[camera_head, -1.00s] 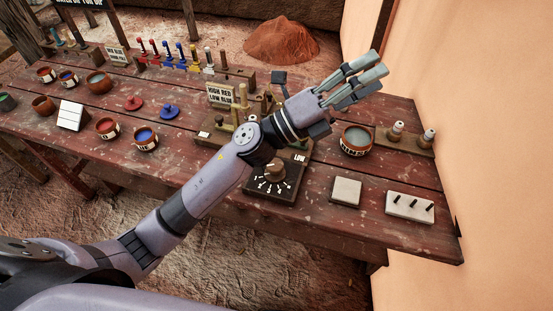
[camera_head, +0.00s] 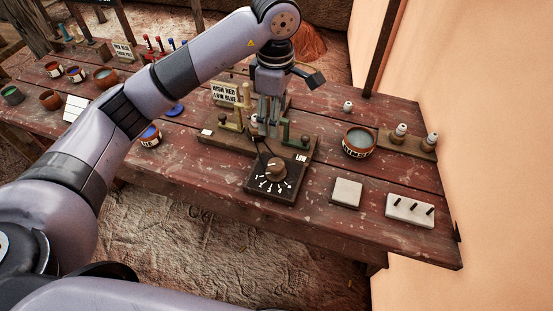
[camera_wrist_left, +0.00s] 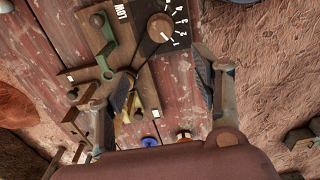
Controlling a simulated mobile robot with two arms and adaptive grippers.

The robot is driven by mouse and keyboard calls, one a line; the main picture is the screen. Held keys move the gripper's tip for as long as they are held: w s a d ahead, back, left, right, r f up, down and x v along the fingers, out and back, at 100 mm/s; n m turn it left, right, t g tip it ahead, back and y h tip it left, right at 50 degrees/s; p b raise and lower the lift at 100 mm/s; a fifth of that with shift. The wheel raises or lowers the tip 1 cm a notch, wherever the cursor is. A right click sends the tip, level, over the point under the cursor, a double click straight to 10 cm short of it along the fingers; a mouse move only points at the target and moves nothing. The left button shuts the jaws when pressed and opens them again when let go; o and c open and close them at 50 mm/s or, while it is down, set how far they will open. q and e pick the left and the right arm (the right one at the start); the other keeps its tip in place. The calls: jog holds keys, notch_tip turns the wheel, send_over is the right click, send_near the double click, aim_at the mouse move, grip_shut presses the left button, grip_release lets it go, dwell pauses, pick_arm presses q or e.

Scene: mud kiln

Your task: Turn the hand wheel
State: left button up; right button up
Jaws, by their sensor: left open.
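I cannot make out a clear hand wheel; the round turning part I see is a brown knob (camera_head: 277,168) on a black numbered dial plate (camera_head: 262,187). The knob also shows in the left wrist view (camera_wrist_left: 160,28). Behind it stands a wooden board (camera_head: 222,138) with a yellow lever (camera_head: 238,118) and a green lever (camera_head: 287,132). My left gripper (camera_head: 267,125) is open and points down over the board between the levers, behind the knob. In the left wrist view its fingers (camera_wrist_left: 163,65) are spread with nothing held between them; contact cannot be told. My right gripper is not in view.
A labelled bowl (camera_head: 358,142) and small bottles on a wooden block (camera_head: 407,139) stand to the right. A pale square tile (camera_head: 347,192) and a pegged white block (camera_head: 410,209) lie in front. A sign (camera_head: 225,93) stands behind the yellow lever. The wall closes off the right side.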

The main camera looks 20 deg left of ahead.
aim_at(276, 164)
pick_arm(q)
notch_tip(276, 164, down, 16)
jog(key=p, duration=0.4)
jog(key=shift+d+r, duration=0.1)
jog(key=shift+r, duration=0.1)
jog(key=shift+f, duration=0.8)
jog(key=shift+c, duration=0.3)
jog(key=c, duration=1.1)
